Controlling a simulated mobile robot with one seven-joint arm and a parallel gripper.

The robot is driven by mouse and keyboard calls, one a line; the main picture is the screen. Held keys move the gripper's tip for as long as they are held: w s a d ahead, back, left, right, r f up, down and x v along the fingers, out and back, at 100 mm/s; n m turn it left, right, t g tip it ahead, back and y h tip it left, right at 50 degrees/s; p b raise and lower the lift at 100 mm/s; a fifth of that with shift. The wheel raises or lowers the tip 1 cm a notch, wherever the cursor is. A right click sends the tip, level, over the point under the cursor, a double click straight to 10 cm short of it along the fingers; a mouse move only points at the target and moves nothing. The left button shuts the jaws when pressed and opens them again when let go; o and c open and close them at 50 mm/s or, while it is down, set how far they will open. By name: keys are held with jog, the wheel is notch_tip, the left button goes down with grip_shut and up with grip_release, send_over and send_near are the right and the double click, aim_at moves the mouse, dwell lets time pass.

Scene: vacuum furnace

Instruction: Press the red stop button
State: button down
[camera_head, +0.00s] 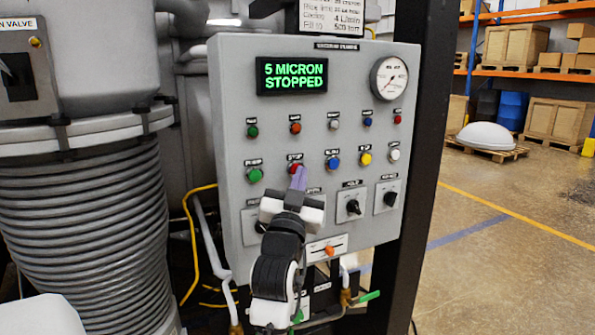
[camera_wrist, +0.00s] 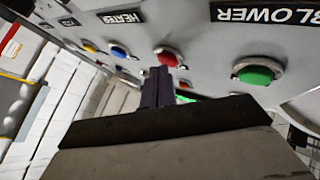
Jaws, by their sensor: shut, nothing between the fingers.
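The red stop button (camera_head: 294,167) is in the lower row of the grey control panel (camera_head: 232,125), between the green button and the blue button. My gripper (camera_head: 300,170) is shut and empty, its purple fingers pointing at the panel just below and in front of the red button. The fingers hide part of it in the head view. In the wrist view the red button (camera_wrist: 168,57) shows just beyond the fingertips of my gripper (camera_wrist: 160,70). I cannot tell whether they touch. The panel's display (camera_head: 292,76) reads "5 MICRON STOPPED".
A green button (camera_head: 255,175) is left of the red one; blue (camera_head: 332,163) and yellow (camera_head: 365,158) buttons are to the right. Black rotary knobs (camera_head: 353,206) sit below. A dark post (camera_head: 425,140) stands right of the panel. Open floor lies farther right.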

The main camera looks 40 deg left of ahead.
jog(key=shift+s+d, duration=0.3)
jog(key=shift+d, duration=0.3)
jog(key=d, duration=0.1)
jog(key=s+d, duration=0.1)
jog(key=d, duration=0.1)
jog(key=s+d, duration=0.1)
jog(key=shift+d, duration=0.35)
dwell(0.7)
